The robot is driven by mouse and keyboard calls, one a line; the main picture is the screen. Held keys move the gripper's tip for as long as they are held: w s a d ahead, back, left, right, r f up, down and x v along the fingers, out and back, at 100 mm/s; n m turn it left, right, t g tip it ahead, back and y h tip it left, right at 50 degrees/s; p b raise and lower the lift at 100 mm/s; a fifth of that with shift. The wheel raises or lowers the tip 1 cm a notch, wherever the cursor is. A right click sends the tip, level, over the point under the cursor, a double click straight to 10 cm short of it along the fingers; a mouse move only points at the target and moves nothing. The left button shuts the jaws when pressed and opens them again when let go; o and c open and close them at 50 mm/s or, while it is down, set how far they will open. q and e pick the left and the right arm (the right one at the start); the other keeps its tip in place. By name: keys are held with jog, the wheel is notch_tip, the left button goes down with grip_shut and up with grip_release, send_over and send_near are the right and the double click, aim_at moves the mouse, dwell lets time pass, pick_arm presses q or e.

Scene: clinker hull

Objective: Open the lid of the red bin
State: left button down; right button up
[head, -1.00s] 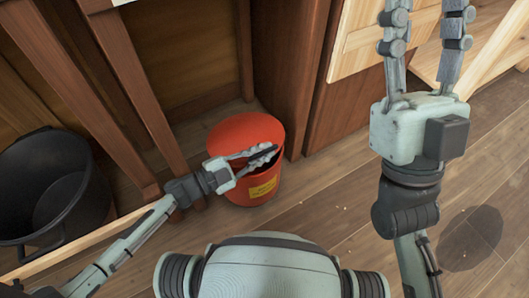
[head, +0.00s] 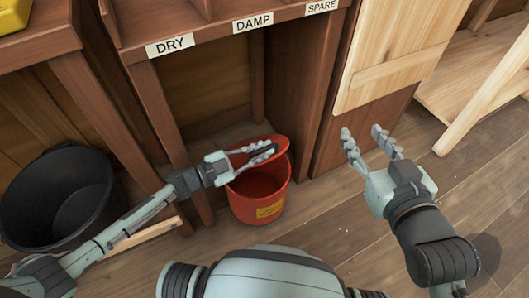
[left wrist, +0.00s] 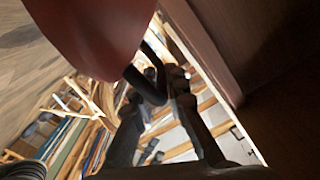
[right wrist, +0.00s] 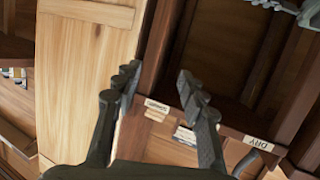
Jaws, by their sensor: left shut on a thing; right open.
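The red bin (head: 270,191) stands on the floor under the counter in the head view, with a yellow label on its front. Its lid (head: 276,142) is tilted up toward the back, and the bin's red inside shows below it. My left gripper (head: 262,153) is shut on the lid at its raised edge. In the left wrist view the red lid (left wrist: 95,30) fills the top, above the dark fingers (left wrist: 165,92). My right gripper (head: 369,143) is open and empty, to the right of the bin; its spread fingers also show in the right wrist view (right wrist: 155,85).
A black tub (head: 55,200) stands at the left. Counter posts and a brown cabinet side (head: 300,85) flank the bin. A pale wooden panel (head: 395,60) is at the right. The counter edge bears DRY, DAMP and SPARE labels. Wooden floor in front is clear.

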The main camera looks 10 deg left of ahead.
pick_arm(q)
jog(key=shift+w+a, duration=0.25)
jog(key=shift+a, duration=0.1)
jog(key=c, duration=1.6)
grip_release()
jog(key=shift+d, duration=0.1)
jog(key=shift+r, duration=0.1)
